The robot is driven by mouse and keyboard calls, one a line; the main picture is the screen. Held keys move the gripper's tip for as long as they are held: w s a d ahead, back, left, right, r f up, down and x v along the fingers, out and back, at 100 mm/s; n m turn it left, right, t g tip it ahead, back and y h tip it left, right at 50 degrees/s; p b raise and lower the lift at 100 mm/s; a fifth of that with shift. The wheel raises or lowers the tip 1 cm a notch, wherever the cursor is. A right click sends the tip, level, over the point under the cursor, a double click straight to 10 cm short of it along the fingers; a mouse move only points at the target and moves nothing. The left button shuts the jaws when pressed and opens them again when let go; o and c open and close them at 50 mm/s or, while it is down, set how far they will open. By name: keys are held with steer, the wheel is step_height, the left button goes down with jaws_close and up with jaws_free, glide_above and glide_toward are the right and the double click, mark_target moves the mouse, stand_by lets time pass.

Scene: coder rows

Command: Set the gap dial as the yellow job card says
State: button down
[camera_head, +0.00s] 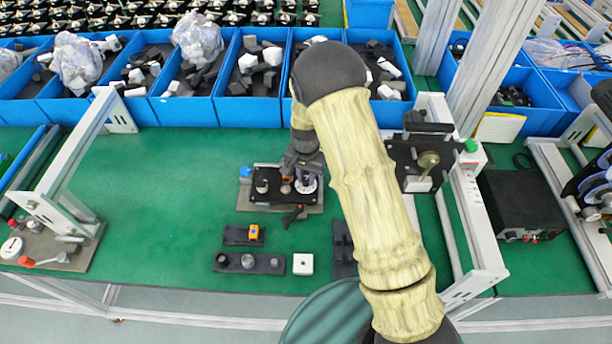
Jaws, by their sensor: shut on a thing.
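A black fixture plate (284,196) stands on the green bench in the middle, with a round white dial (308,186) at its right end. My gripper (304,178) comes down over this dial, with its fingers shut on the dial's knob. The fingers and wrist hide most of the knob, and the dial's marks are too small to read.
A crank handle (292,215) sticks out at the fixture's front. Blue bins (188,111) line the back. A metal frame (456,190) stands right; the bench's left middle is clear.

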mark_target(306, 179)
steer(key=shift+m, duration=0.5)
steer(key=c, duration=1.2)
jaws_free()
steer(key=shift+c, duration=0.2)
step_height(306, 179, up, 18)
steer(key=b, duration=0.2)
steer(key=shift+f, duration=0.25)
